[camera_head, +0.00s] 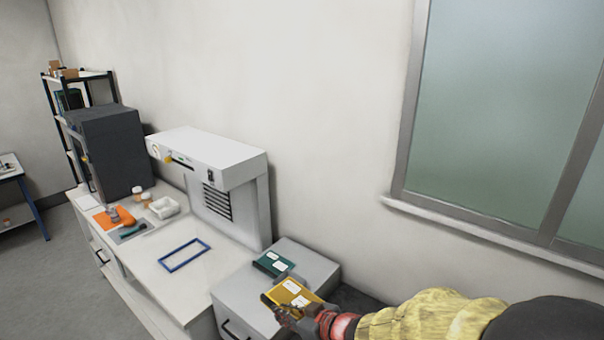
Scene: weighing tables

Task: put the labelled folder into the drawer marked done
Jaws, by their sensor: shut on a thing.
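A yellow folder (302,290) with white labels is at the top of a grey drawer cabinet (305,255), near its front right. My gripper (272,304) is at the folder's near left edge and is shut on it. I cannot tell whether the folder is lifted or still touches the cabinet top. A dark green folder (266,265) with white labels lies behind it on the cabinet. A drawer with a dark handle (232,331) shows at the cabinet's front, cut by the picture's lower edge. No drawer marking is readable.
A pale bench (150,268) left of the cabinet holds a blue rectangular frame (184,254), a white hooded unit (215,158), a dark box-like unit (110,150), a white tray (163,207) and an orange mat (104,222). Floor (65,290) is clear at left.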

